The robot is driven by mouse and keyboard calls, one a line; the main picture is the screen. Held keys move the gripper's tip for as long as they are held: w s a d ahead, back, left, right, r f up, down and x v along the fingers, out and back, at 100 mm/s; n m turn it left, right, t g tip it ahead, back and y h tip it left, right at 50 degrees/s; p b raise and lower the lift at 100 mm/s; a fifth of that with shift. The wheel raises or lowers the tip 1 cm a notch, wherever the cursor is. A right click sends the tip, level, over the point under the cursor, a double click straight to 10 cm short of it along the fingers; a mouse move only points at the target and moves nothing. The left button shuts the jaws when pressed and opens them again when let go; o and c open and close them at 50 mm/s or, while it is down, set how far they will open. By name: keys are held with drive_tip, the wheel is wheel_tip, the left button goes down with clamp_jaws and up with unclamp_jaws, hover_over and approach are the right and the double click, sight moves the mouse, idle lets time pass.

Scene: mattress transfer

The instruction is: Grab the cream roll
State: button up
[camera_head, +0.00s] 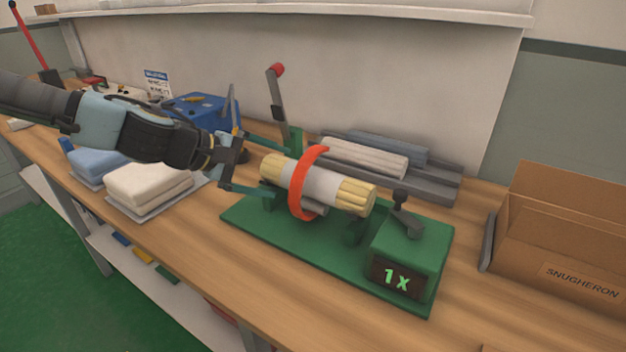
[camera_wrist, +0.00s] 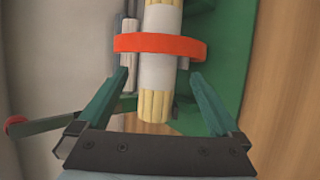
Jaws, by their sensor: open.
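The cream roll (camera_head: 358,196) lies on a green machine (camera_head: 300,250). It has cream ribbed ends, a pale band around its middle and an orange ring (camera_head: 301,190) around that band. In the wrist view the roll (camera_wrist: 155,105) runs up the picture, with the orange ring (camera_wrist: 160,45) crossing it. My gripper (camera_head: 238,163) is at the roll's left end in the head view. Its green fingers (camera_wrist: 150,80) are open, one on each side of the roll's near end, with gaps visible between fingers and roll in the wrist view.
A red-knobbed lever (camera_head: 277,85) rises behind the machine. Grey and white rolls (camera_head: 365,157) lie on a rack behind. A display box reading 1x (camera_head: 405,262) and a cardboard box (camera_head: 555,240) stand to the right. Folded white cloth (camera_head: 148,185) lies at left. The bench front is clear.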

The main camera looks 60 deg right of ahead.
sight(301, 178)
drive_tip(key=p+x, duration=0.1)
drive_tip(key=x, duration=0.4)
drive_tip(key=shift+d, duration=0.1)
drive_tip(key=p+x, duration=0.2)
drive_tip(key=x, duration=0.2)
drive_tip(key=shift+s, duration=0.1)
drive_tip(key=shift+s+d+f, duration=0.1)
drive_tip(key=shift+d+f, duration=0.3)
drive_tip(key=shift+d, duration=0.05)
drive_tip(key=c, duration=1.4)
drive_tip(key=shift+c, duration=0.8)
drive_tip(key=shift+r, duration=0.15)
